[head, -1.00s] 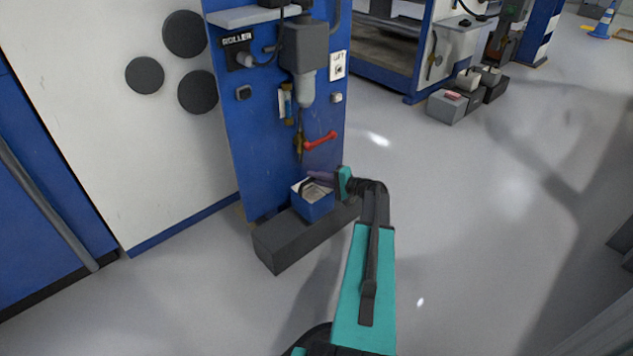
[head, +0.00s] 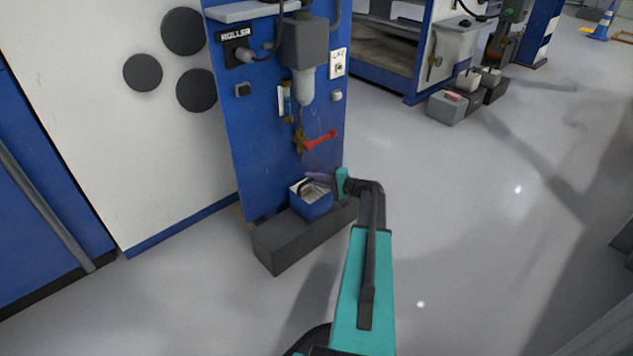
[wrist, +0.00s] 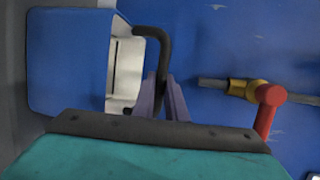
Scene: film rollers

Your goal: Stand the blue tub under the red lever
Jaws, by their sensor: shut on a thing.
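The blue tub (head: 312,206) is upright at the dark grey block in front of the blue panel, below the red lever (head: 321,140). I cannot tell whether its base touches the block. My gripper (head: 318,177) is at the tub's top, shut on its dark handle. In the wrist view the tub (wrist: 68,62) fills the left, with its pale inside showing. The black handle (wrist: 152,40) runs down between my purple fingers (wrist: 165,100). The red lever (wrist: 268,108) with its brass valve (wrist: 240,88) shows at the right, apart from my fingers.
The dark grey block (head: 290,246) stands on the floor against the blue panel (head: 255,150). A grey unit with a pale nozzle (head: 303,88) hangs above the lever. Grey boxes (head: 447,107) stand farther back right. The floor at right is clear.

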